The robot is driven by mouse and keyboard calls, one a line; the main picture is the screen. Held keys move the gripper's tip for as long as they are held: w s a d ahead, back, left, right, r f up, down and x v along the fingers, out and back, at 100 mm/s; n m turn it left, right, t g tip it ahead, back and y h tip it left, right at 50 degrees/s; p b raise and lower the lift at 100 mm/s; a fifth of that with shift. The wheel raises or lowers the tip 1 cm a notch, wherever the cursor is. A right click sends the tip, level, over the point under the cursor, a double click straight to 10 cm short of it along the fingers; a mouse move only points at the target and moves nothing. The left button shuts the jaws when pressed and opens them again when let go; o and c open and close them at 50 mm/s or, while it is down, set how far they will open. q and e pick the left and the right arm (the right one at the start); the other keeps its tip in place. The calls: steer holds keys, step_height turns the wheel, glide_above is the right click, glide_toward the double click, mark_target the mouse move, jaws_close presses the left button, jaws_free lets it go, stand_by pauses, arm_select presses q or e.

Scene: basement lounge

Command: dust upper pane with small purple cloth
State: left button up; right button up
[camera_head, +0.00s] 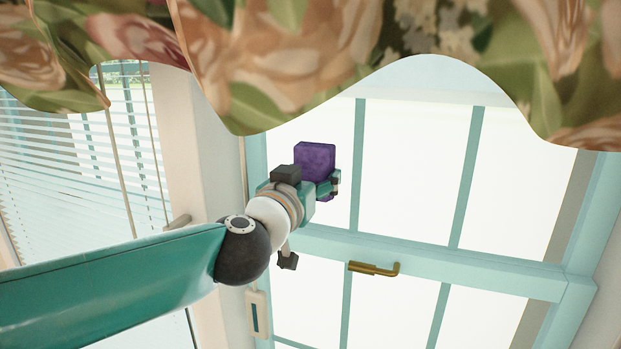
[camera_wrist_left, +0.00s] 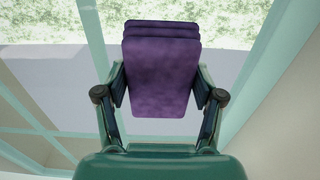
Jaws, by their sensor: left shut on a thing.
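The small purple cloth (camera_head: 315,160) is a folded pad held by my left gripper (camera_head: 328,187) in front of the window's upper pane (camera_head: 416,150). In the left wrist view the cloth (camera_wrist_left: 163,75) sits between both fingers of my left gripper (camera_wrist_left: 160,95), which are shut on it. The cloth overlaps the left part of the upper pane in the head view. I cannot tell whether it touches the glass. My right gripper is not in view.
A floral valance (camera_head: 290,50) hangs across the top and hides the pane's upper part. A brass handle (camera_head: 374,268) sits on the pale teal middle rail (camera_head: 500,279). Thin teal bars divide the window. White blinds (camera_head: 60,150) with cords hang at the left.

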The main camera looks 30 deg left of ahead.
arm_select(q)
steer(key=d, duration=0.2)
steer(key=w+d, duration=0.1)
steer(key=d, duration=0.1)
steer(key=shift+a, duration=0.15)
steer(key=shift+s+a, duration=0.25)
steer(key=shift+a, duration=0.7)
steer(key=shift+s+a, duration=0.25)
steer(key=shift+a, duration=0.7)
steer(key=shift+s, duration=0.1)
steer(key=shift+v, duration=2.75)
steer(key=v, duration=0.3)
